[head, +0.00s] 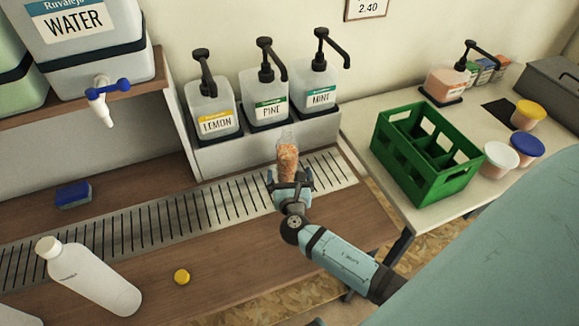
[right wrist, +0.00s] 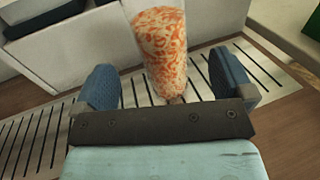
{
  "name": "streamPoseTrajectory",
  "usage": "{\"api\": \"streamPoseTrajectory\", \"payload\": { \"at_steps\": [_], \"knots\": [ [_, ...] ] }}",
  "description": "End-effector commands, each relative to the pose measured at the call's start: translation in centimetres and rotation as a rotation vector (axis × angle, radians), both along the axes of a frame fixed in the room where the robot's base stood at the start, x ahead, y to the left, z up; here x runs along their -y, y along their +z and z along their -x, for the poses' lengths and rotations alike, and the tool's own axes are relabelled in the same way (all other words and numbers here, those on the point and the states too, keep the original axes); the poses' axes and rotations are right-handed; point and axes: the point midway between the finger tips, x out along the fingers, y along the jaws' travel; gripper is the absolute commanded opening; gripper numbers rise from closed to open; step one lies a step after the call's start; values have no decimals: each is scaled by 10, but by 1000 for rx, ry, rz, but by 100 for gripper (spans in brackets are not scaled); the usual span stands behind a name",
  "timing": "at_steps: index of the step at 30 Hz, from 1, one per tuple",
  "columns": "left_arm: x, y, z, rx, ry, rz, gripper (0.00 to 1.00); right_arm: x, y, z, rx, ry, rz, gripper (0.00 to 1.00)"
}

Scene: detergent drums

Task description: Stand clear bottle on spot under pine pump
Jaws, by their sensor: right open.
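The clear bottle (head: 287,158), with orange-and-white contents, stands upright on the slotted drip grate, in front of the pump row. The pine pump (head: 266,100) is the middle one, with a green label, and its nozzle points toward the bottle's side of the row. My right gripper (head: 290,182) is at the bottle's near side, open. In the right wrist view the bottle (right wrist: 163,50) rises between the two blue fingers of my gripper (right wrist: 170,88), with a gap on each side. The bottle's base and any spot under it are hidden. My left gripper is not in view.
The lemon pump (head: 213,108) and mint pump (head: 317,85) flank the pine one. A green crate (head: 425,165) and several lidded cups stand on the right table.

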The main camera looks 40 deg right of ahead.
Motion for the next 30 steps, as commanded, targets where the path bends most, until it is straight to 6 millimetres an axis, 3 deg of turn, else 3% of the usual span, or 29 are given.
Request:
{"api": "streamPoseTrajectory", "payload": {
  "at_steps": [3, 10, 24, 30],
  "knots": [
    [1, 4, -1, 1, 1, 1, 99, 14, 7, -24, 8, -2, 1, 99],
    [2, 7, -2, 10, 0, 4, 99, 31, 6, -53, 6, -2, -1, 99],
    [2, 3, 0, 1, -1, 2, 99, 36, 5, -63, 5, -2, -1, 99],
    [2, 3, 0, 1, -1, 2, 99, 36, 5, -63, 5, -2, -1, 53]
  ]
}}
